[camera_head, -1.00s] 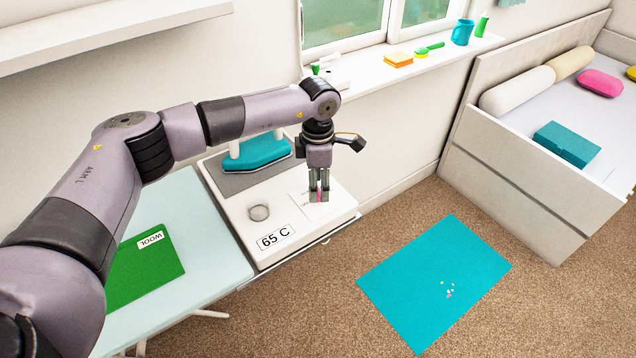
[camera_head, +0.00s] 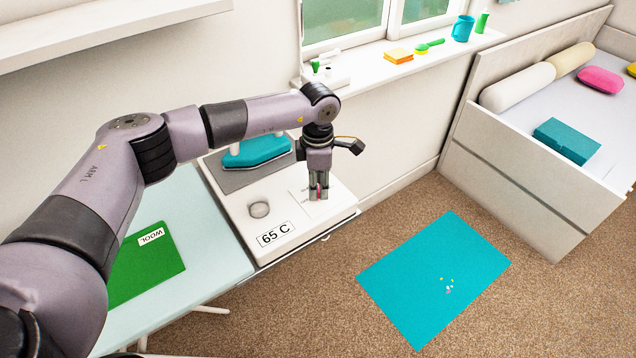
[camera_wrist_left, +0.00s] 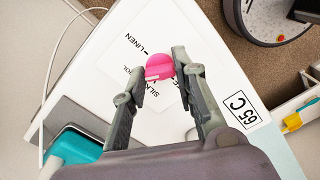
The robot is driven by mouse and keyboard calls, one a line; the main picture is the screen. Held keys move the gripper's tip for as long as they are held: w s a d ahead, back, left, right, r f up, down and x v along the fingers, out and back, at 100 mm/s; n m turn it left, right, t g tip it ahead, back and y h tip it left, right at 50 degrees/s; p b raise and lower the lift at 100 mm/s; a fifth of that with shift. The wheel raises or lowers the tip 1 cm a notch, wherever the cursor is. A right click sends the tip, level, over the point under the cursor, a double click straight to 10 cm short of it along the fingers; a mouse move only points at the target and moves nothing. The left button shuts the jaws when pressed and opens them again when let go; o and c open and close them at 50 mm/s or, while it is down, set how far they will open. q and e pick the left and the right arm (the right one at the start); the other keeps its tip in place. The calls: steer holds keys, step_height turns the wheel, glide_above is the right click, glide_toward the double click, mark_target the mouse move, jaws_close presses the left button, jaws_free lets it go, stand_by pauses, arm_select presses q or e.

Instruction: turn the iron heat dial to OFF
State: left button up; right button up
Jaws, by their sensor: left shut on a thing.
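The pink heat dial (camera_wrist_left: 159,66) sits on a white panel with printed words, of which LINEN and SILK are readable in the left wrist view. A pale mark crosses the dial's lower edge; I cannot tell which setting it points to. My left gripper (camera_head: 318,197) points down at the white base unit (camera_head: 289,240). Its fingers (camera_wrist_left: 162,73) are shut on the dial from both sides and hide part of the lettering. The teal iron (camera_head: 257,152) rests on the grey pad at the back of the unit. My right gripper is not in view.
A 65 C label (camera_head: 275,235) and a round grey knob (camera_head: 258,209) are on the unit. A green WOOL sheet (camera_head: 147,268) lies on the pale board at left. A teal mat (camera_head: 436,277) lies on the carpet. The windowsill (camera_head: 371,75) holds small items.

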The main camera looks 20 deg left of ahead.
arm_select(q)
jaws_close()
